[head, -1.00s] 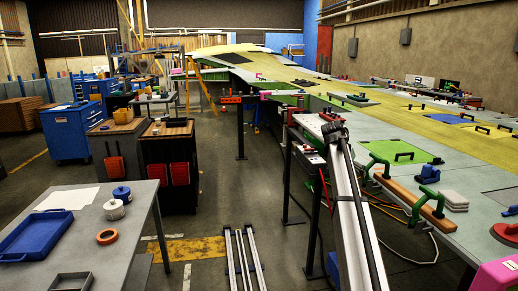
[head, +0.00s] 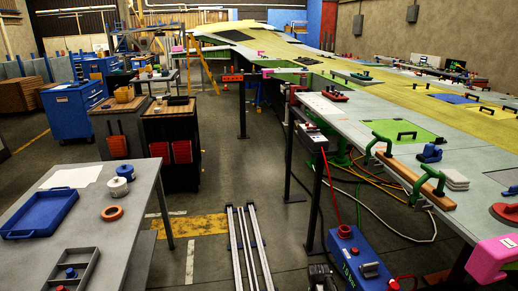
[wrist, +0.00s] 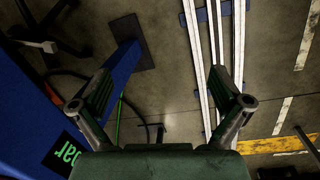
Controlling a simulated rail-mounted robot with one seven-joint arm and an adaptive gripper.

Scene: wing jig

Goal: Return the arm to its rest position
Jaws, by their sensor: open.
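My gripper (wrist: 160,80) shows in the wrist view with its two dark fingers spread well apart. Nothing is between them, and it points down over the bare concrete floor. The floor rails (wrist: 213,60) lie beyond the right finger, and a blue machine with green "bar" lettering (wrist: 65,150) is at the left. In the head view I cannot clearly make out my gripper; a dark shape at the bottom edge beside the blue machine (head: 355,260) is too cut off to identify.
The long wing jig (head: 470,150) fills the right side, with green handles and a pink block (head: 491,259) near its edge. A grey table (head: 125,195) with a blue tray (head: 40,213) stands at the left. Floor rails (head: 246,250) lie between them. Hoses cross the floor under the jig.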

